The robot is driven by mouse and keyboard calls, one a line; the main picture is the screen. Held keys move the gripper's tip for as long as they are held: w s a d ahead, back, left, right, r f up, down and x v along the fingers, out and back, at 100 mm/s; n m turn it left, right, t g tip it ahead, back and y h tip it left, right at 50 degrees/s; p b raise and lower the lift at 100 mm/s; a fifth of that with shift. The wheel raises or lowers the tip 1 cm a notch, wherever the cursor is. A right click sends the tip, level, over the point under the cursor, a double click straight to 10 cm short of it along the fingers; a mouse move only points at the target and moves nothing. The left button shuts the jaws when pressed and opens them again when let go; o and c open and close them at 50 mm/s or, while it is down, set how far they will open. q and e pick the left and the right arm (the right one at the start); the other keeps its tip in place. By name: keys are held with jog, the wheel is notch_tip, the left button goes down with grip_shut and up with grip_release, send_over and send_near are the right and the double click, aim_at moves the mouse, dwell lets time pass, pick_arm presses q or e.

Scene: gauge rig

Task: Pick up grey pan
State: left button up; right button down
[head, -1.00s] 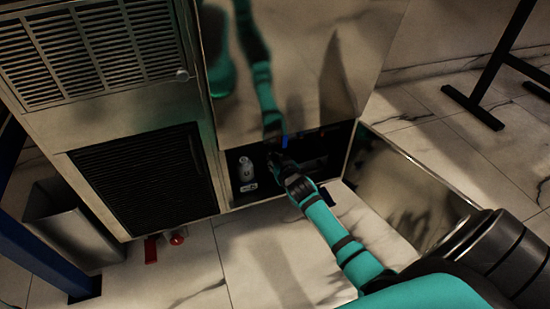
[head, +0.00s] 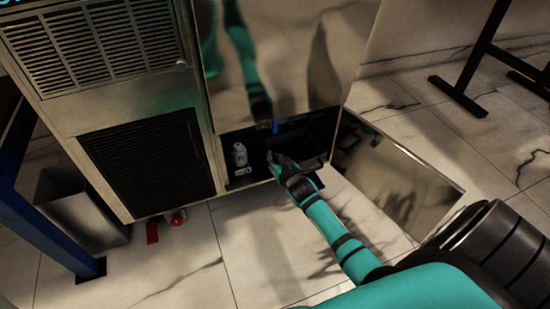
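A dark grey, box-shaped pan (head: 304,147) shows in the low open compartment of the metal cabinet, toward its right side. Its front edge is at the opening. My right gripper (head: 273,160) is at the compartment opening, at the left front of the pan. It is small and dark against the dark interior, so I cannot tell whether its fingers are apart or closed on the pan's rim. The forearm hides part of the pan's front. My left gripper is not in view.
The metal door (head: 400,184) hangs open at the right. A grey bin (head: 82,212) and red fittings (head: 153,232) are at lower left. Marble floor (head: 258,262) is clear in front.

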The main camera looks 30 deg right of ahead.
jog(key=c, duration=1.4)
grip_release()
jog(key=shift+s, duration=0.1)
jog(key=v, duration=1.2)
